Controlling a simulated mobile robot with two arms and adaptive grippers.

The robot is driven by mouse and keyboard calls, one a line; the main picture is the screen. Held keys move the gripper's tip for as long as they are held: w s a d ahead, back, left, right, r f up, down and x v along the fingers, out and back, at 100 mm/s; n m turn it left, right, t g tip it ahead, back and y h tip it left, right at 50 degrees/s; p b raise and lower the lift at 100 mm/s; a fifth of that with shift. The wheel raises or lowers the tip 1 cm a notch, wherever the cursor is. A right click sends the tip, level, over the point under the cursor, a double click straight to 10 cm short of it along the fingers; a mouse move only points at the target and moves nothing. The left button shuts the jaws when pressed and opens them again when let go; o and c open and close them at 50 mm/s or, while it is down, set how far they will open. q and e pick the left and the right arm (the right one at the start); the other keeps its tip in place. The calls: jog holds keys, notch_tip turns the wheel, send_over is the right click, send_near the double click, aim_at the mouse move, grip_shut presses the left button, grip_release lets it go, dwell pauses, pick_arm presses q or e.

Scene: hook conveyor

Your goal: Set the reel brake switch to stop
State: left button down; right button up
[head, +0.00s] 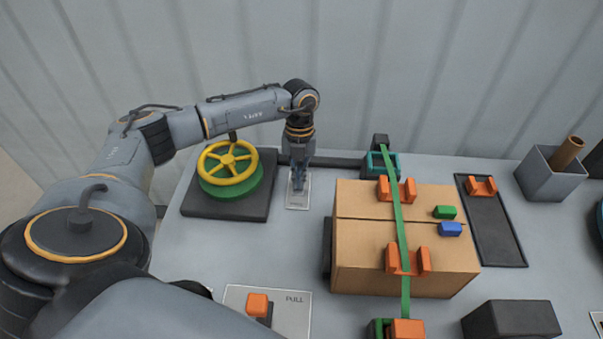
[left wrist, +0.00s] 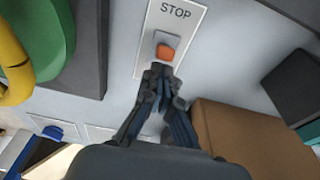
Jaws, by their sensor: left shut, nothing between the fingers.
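The reel brake switch has an orange knob (left wrist: 165,52) on a light plate (left wrist: 186,24) marked STOP at the end beyond the knob, in the left wrist view. My left gripper (left wrist: 160,70) is shut and empty, its fingertips close against the knob's side away from the STOP word. I cannot tell if they touch. In the head view my left gripper (head: 298,187) points down over the plate (head: 297,203) and hides the knob. The reel, green with a yellow wheel (head: 228,162), stands on a dark base just left. My right gripper is not in view.
A cardboard box (head: 360,225) with a green strap (head: 399,215) and orange clips stands right of the switch plate. A PULL plate (head: 294,309) with an orange handle (head: 257,304) lies nearer. A grey bin (head: 548,180) stands far right.

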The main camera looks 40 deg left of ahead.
pick_arm(q)
jog(key=shift+s+r, duration=0.3)
jog(key=shift+s, duration=0.05)
jog(key=shift+r+p, duration=0.35)
jog(key=shift+w+r+p, duration=0.15)
jog(key=shift+r+p, duration=0.15)
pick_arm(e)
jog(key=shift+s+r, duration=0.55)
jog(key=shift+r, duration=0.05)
